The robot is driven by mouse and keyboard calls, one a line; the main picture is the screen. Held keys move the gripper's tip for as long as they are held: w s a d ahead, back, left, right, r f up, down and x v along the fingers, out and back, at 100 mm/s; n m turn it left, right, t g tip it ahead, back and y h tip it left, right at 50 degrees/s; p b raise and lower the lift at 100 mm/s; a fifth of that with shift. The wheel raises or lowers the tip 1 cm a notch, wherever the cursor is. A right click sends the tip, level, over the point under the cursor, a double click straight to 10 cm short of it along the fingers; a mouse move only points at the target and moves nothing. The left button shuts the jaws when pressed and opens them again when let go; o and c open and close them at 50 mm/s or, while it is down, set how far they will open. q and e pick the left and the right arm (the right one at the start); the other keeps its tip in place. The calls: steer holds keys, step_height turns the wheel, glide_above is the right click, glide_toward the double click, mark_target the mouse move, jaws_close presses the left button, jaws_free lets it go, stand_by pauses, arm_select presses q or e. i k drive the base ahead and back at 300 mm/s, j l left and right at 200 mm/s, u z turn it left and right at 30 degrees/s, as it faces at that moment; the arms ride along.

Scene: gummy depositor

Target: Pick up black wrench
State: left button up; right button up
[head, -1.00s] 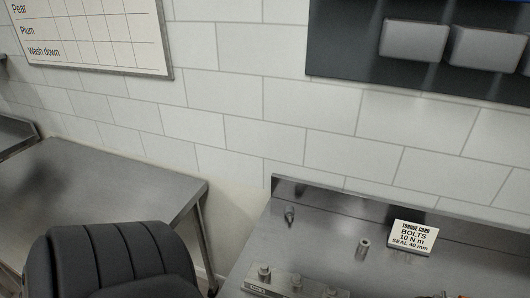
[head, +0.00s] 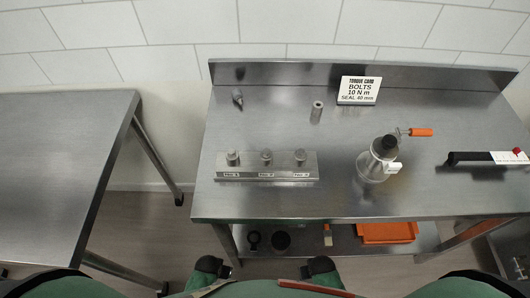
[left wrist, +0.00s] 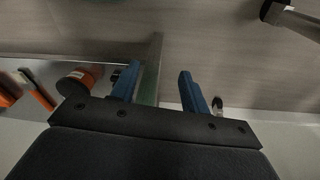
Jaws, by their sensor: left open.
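A tool with a black handle, a white marked section and a red knob (head: 485,157) lies on the right side of the steel bench. It is the only long black tool I make out on the bench top, and its right end is near the picture edge. My left gripper (left wrist: 158,88) shows in the left wrist view with two blue fingers spread apart and nothing between them. It points towards a floor and bench area, and the black tool cannot be made out there. Neither gripper shows in the head view.
An orange tray (head: 388,233) is on the lower shelf. A bare steel table (head: 60,150) stands left, across a gap.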

mark_target(454, 157)
steer(key=k+l+z, duration=0.15)
steer(key=z, duration=0.2)
steer(key=k+l+z, duration=0.1)
steer(key=z, duration=0.25)
steer(key=k+l+z, duration=0.1)
steer(key=l+z, duration=0.25)
steer(key=i+j+z, duration=0.1)
steer(key=j+z, duration=0.65)
